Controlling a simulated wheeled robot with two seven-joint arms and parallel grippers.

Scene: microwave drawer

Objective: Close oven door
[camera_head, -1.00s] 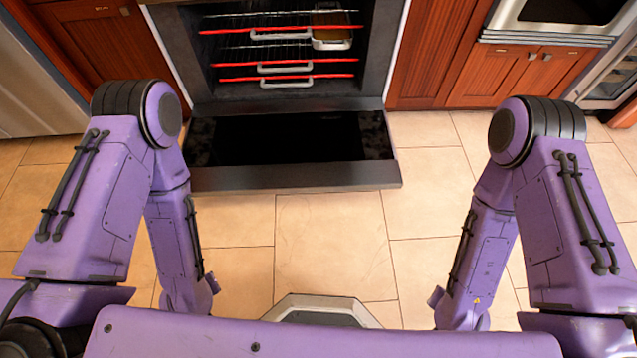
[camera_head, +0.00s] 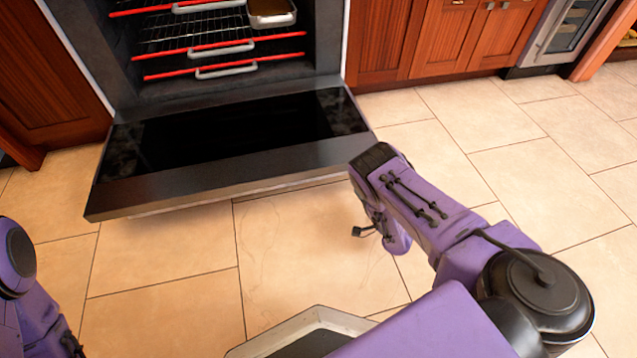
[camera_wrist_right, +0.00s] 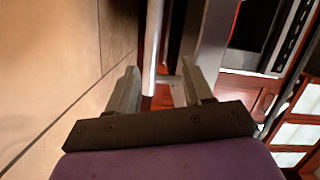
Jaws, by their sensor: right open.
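The oven door (camera_head: 230,155) is folded down open in the head view, lying roughly level above the floor with its dark inner face up. My right arm reaches to the door's near right corner; its gripper is not clear there. In the right wrist view my right gripper (camera_wrist_right: 160,82) is open. A metal bar, which looks like the door handle (camera_wrist_right: 153,40), runs between its fingers or just beyond them; I cannot tell if they touch. The door's edge (camera_wrist_right: 207,45) shows beside the bar. Only part of my left arm shows at lower left; its gripper is out of view.
The oven cavity (camera_head: 215,75) holds red-edged racks (camera_head: 190,35) and a metal pan (camera_head: 272,12), all inside the opening. Wooden cabinets (camera_head: 455,40) stand to the right and left. The tiled floor (camera_head: 520,190) is clear on the right.

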